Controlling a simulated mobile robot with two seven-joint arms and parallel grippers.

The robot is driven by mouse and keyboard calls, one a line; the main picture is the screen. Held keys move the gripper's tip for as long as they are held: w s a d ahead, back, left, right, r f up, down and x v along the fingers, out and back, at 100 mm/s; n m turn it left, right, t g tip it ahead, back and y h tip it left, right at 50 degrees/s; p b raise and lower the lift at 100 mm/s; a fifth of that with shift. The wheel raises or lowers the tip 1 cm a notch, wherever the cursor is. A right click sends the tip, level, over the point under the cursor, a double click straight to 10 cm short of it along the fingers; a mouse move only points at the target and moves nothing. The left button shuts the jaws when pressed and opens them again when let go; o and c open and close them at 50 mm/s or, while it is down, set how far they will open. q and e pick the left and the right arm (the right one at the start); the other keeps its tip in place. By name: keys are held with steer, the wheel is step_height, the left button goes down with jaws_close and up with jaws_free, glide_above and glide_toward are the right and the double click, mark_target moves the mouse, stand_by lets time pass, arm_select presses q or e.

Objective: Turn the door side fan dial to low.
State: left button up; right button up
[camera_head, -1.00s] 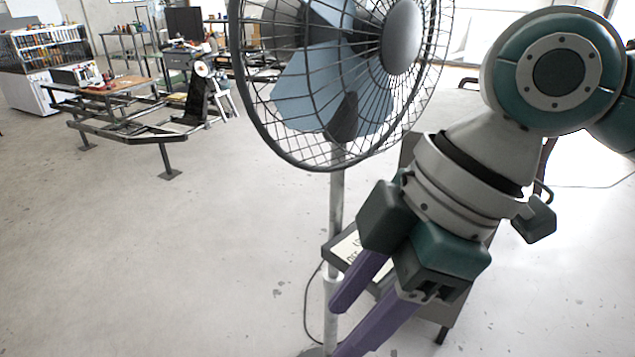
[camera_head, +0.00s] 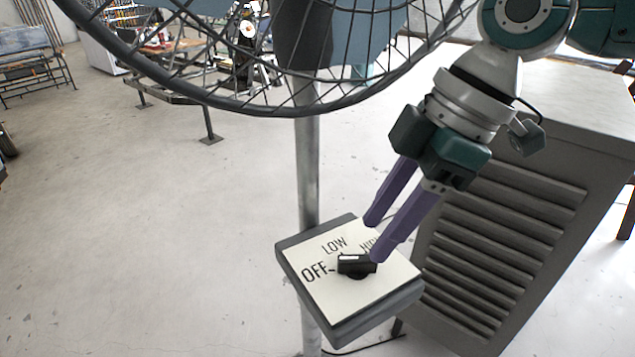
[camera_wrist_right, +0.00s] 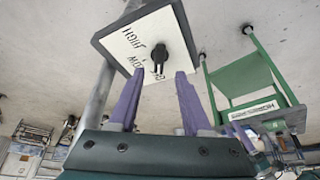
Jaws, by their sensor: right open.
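The fan dial is a black knob (camera_head: 357,264) on a white panel marked OFF, LOW and HIGH, set in a dark grey box (camera_head: 290,262) on the fan's pole. The knob's bar lies nearly level in the head view, its left end towards OFF. The knob also shows in the right wrist view (camera_wrist_right: 160,55). My right gripper (camera_head: 374,240) is open, its purple fingers slanting down to the panel's upper right, close to the knob. In the right wrist view its fingertips (camera_wrist_right: 158,74) lie either side of the knob's line; contact cannot be told.
The fan's wire cage (camera_head: 230,105) hangs above the panel, on a grey pole (camera_head: 307,170). A grey louvred cabinet (camera_head: 510,230) stands right of the panel. A green frame (camera_wrist_right: 250,85) shows in the right wrist view.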

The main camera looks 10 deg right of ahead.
mark_target(359, 258)
steer(key=x, duration=0.4)
steer(key=shift+f, duration=0.3)
jaws_close()
stand_by(0.3)
